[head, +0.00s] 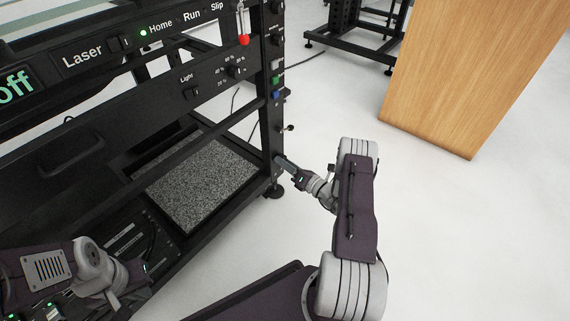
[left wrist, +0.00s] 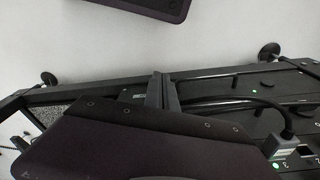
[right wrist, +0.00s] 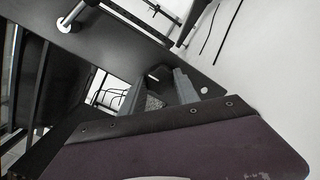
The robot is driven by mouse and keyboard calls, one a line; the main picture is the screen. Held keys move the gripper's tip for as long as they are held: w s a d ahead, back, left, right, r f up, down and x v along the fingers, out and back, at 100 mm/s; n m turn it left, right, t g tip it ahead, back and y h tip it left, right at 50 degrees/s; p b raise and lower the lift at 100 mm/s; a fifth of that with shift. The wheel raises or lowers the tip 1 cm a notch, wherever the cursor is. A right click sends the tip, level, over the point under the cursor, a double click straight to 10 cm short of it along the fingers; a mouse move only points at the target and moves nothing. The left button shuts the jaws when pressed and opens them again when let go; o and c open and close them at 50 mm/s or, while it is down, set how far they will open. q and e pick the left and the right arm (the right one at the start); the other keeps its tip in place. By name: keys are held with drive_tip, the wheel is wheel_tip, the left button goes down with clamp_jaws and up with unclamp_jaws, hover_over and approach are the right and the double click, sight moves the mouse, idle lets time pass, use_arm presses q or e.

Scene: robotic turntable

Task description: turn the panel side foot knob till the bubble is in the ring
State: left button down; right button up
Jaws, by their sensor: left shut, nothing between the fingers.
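A levelling foot (head: 274,190) with a round dark pad stands under the near right post in the head view. The left wrist view shows two feet, one at the left (left wrist: 48,78) and one at the right (left wrist: 269,52). My left gripper (left wrist: 160,76) is shut and empty over the lower frame rail, apart from both feet. My right gripper (head: 280,162) is at the near right post, above the foot; in the right wrist view its fingers (right wrist: 162,74) are spread. I cannot make out the bubble, its ring or a distinct foot knob.
The black turntable frame (head: 225,115) carries a front panel with labels and switches. A grey speckled slab (head: 200,180) lies inside low down. A small lever (head: 287,128) sticks out of the post. A wooden block (head: 470,70) stands at the right; the white floor between is clear.

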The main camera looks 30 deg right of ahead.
clamp_jaws()
